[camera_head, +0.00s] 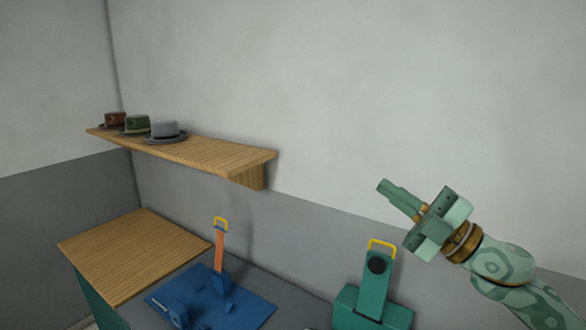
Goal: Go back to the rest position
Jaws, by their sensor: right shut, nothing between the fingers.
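My right gripper (399,199) is raised in front of the wall at the right of the head view. Its fingers are together, pointing up and to the left, with nothing between them. It is above and to the right of a green device with a yellow handle (377,276) and looks apart from it. My right arm comes in from the lower right corner. My left gripper does not show in this view.
A wooden wall shelf (225,157) carries a brown hat (115,119), a green hat (136,124) and a grey hat (165,131). Below are a wooden-topped counter (135,252) and a blue mat (252,309) with a blue and orange device (220,262). The wall above is bare.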

